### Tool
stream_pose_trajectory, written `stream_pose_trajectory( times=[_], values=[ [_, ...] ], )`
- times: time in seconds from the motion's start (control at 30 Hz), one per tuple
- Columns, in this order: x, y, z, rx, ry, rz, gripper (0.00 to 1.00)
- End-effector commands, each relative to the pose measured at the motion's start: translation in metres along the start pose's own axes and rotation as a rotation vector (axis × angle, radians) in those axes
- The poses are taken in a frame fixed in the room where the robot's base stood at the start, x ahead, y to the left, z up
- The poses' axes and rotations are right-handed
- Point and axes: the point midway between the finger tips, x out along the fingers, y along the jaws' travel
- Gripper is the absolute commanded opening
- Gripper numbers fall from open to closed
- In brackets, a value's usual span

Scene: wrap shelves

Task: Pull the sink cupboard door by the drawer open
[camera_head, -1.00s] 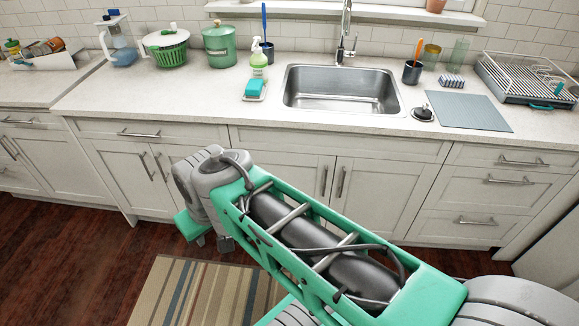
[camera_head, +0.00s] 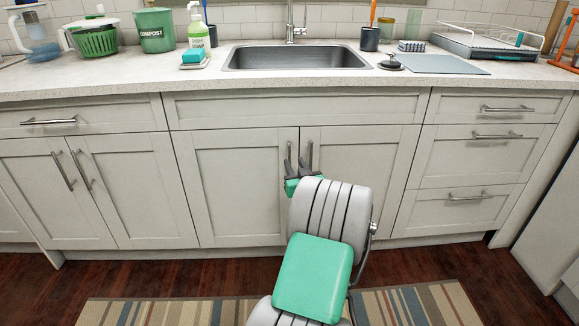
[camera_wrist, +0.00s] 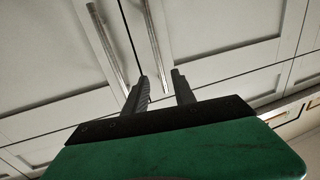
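The sink cupboard has two closed white doors under the sink, a left door (camera_head: 235,190) and a right door (camera_head: 370,175) beside the drawer stack (camera_head: 480,160). Their upright bar handles, the left handle (camera_head: 289,153) and the right handle (camera_head: 310,152), stand close together at the middle gap. My gripper (camera_head: 302,168) is in front of these handles, fingers apart and empty. In the wrist view, both handles show past my gripper (camera_wrist: 160,85). The end of the right-hand bar (camera_wrist: 155,45) appears between the fingers; the left-hand bar (camera_wrist: 105,45) is outside them. Contact cannot be told.
The counter (camera_head: 110,84) overhangs above, with the sink (camera_head: 290,60) set into it. Another closed cupboard (camera_head: 90,190) with a drawer is at left. A striped rug (camera_head: 400,300) lies on the floor in front.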

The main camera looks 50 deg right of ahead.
Motion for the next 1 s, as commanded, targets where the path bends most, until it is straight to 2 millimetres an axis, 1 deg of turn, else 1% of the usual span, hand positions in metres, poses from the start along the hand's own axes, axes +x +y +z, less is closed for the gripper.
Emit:
stream_pose_trajectory(
  times=[0.1, 0.2, 0.33, 0.43, 0.63, 1.0],
  values=[
    [0.025, -0.002, 0.001, -0.001, 0.0, -0.004, 0.32],
    [0.043, -0.002, 0.001, -0.001, -0.001, -0.003, 0.32],
    [0.059, -0.002, 0.0, 0.0, -0.002, -0.003, 0.32],
    [0.063, -0.001, -0.001, 0.001, -0.002, -0.002, 0.32],
    [0.063, -0.002, -0.001, 0.001, -0.003, -0.002, 0.31],
    [0.063, -0.002, -0.001, 0.001, -0.003, -0.003, 0.01]
  ],
)
